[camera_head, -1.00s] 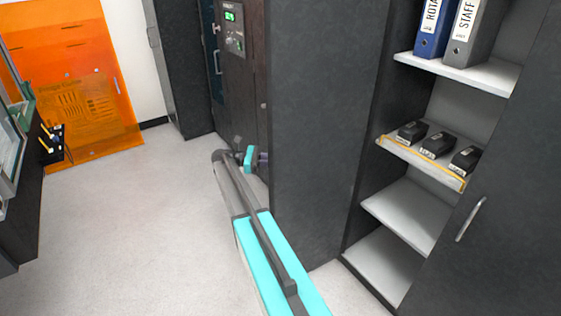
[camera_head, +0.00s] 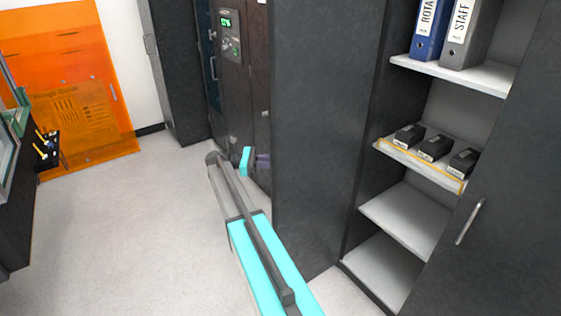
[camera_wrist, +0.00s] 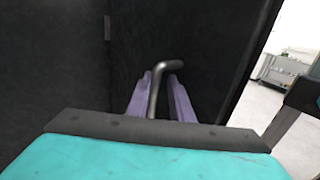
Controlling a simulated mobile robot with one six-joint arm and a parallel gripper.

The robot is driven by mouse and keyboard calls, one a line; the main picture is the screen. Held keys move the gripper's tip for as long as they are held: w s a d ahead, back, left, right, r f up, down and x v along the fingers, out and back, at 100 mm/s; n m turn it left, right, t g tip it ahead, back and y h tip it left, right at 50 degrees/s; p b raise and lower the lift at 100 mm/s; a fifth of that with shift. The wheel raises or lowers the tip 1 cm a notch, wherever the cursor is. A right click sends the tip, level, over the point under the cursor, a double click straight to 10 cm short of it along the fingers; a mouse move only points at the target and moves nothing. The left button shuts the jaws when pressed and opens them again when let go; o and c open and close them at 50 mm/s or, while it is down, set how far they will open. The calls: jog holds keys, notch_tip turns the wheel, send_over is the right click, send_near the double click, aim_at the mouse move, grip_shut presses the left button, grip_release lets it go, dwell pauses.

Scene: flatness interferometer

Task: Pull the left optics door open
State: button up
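In the wrist view a dark bent bar handle (camera_wrist: 158,85) stands on a black door panel (camera_wrist: 215,65). The two purple fingers of my gripper (camera_wrist: 160,79) stand on either side of the bar. The left finger looks close to it, and a thin gap seems to show by the right one. I cannot tell if they are clamped on it. In the head view my gripper (camera_head: 262,162) is small and partly hidden at the dark cabinet front (camera_head: 238,125), beyond the near cabinet side. The handle cannot be made out there.
A tall dark cabinet side (camera_head: 315,140) stands right beside my arm. Open shelves (camera_head: 415,215) hold binders and small black boxes. An orange screen (camera_head: 75,80) and a dark bench (camera_head: 20,200) are at left. The pale floor (camera_head: 140,230) between is clear.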

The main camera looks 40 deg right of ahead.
aim_at(281, 172)
jog(key=s+a, duration=0.2)
jog(key=s, duration=0.1)
jog(key=shift+s+a+r+b, duration=0.1)
jog(key=shift+s+r+b, duration=0.05)
jog(key=shift+s+b, duration=0.15)
jog(key=shift+s+a+r, duration=0.1)
jog(key=shift+a+r, duration=0.05)
jog(key=shift+r, duration=0.05)
jog(key=shift+s+a+r+p, duration=0.1)
jog(key=shift+p, duration=0.75)
jog(key=s+p, duration=0.1)
jog(key=p, duration=0.2)
jog(key=shift+a, duration=0.3)
jog(key=p, duration=0.2)
jog(key=s+a+p, duration=0.1)
jog(key=p, duration=0.1)
jog(key=shift+s+r+p, duration=0.1)
jog(key=shift+s+p, duration=0.2)
jog(key=s+a+p, duration=0.1)
jog(key=p, duration=0.3)
jog(key=s+a+p, duration=0.1)
jog(key=s+p, duration=0.1)
jog(key=p, duration=0.2)
jog(key=shift+s+a+r, duration=0.1)
jog(key=shift+s+a, duration=0.05)
jog(key=shift+s, duration=0.15)
jog(key=shift+s, duration=0.15)
